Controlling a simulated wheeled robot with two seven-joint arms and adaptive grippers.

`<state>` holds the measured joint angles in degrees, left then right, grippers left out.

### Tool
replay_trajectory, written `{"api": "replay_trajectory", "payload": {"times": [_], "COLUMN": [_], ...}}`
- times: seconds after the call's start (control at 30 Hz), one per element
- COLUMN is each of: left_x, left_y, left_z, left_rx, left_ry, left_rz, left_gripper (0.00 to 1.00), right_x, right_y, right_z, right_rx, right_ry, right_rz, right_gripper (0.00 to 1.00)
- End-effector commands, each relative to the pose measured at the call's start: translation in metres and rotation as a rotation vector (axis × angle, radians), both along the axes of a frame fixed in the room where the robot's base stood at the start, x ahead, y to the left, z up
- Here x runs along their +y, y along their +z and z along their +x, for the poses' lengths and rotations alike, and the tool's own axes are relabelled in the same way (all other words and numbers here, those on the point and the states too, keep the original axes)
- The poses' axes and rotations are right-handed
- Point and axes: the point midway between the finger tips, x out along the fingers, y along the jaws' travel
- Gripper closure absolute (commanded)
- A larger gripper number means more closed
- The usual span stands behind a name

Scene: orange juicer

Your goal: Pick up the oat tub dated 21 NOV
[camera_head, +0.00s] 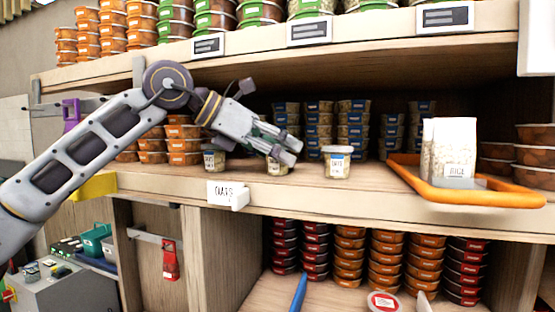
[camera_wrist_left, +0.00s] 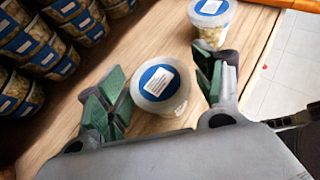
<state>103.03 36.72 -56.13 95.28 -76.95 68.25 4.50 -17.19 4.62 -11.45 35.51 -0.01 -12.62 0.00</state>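Three small clear oat tubs stand in a row at the front of the middle shelf: a left one (camera_head: 214,158), a middle one (camera_head: 277,167) and a right one (camera_head: 337,163). Their printed dates are too small to read. My left gripper (camera_head: 292,152) is at the middle tub and partly hides it. In the left wrist view my left gripper (camera_wrist_left: 165,78) is open, its green-padded fingers on either side of a tub with a blue-and-white lid (camera_wrist_left: 160,88). Gaps show beside that tub. Another tub (camera_wrist_left: 210,20) stands beyond the right finger. My right gripper is not in view.
Stacked oat tubs (camera_head: 318,122) stand behind the row. An orange tray (camera_head: 490,197) with rice bags (camera_head: 453,150) is to the right. An OATS sign (camera_head: 228,194) hangs on the shelf edge. The upper shelf (camera_head: 300,62) overhangs the gripper.

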Motion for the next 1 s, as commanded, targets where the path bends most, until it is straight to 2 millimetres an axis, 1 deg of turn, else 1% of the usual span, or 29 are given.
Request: {"api": "replay_trajectory", "payload": {"times": [0.03, 0.27, 0.67, 1.0], "left_x": [0.0001, 0.0002, 0.0005, 0.0034], "left_y": [0.0, 0.0001, 0.0007, 0.0062], "left_z": [0.0, 0.0001, -0.0001, -0.0022], "left_rx": [0.0, 0.0, 0.0, 0.0], "left_ry": [0.0, 0.0, 0.0, -0.001], "left_rz": [0.0, 0.0, 0.0, 0.0], "left_gripper": [0.43, 0.73, 0.73, 0.73], "right_x": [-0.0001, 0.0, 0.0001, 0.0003], "right_y": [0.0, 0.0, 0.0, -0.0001], "right_z": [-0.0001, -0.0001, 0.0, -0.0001], "right_rx": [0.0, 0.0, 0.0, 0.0], "right_ry": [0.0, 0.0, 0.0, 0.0], "right_rz": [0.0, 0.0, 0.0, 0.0], "right_gripper": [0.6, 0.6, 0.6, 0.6]}}
